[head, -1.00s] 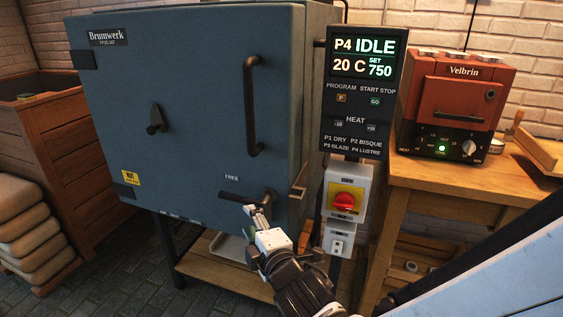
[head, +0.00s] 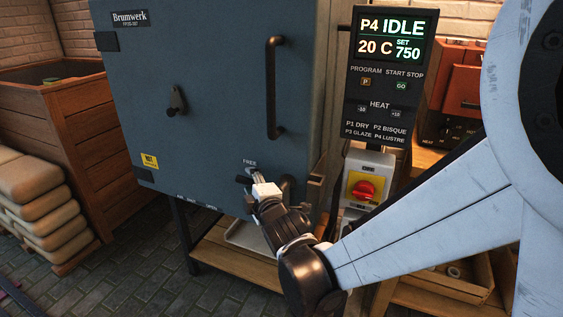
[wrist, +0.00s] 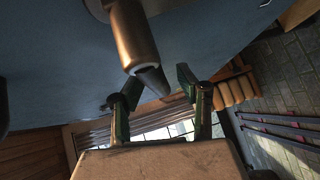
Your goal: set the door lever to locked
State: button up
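The kiln door (head: 225,90) is blue-grey and shut. Its lever (head: 243,180) is low on the door under the word FREE (head: 249,162). The lever's dark end shows left of my gripper (head: 258,178); the gripper hides much of the rest. In the wrist view the lever (wrist: 134,40) is a bronze-brown bar with a dark tip, pointing toward the gap between my fingers. My gripper (wrist: 153,88) is open, one finger on each side of that tip. I cannot tell whether either finger touches it.
A long vertical handle (head: 273,88) and a small dark knob (head: 177,101) stand out from the door. The control panel (head: 387,75) reads P4 IDLE, with a red switch (head: 364,190) below. A wooden shelf (head: 225,255) lies under the kiln. Stacked sacks are at left.

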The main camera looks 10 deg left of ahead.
grip_shut()
dwell(0.5)
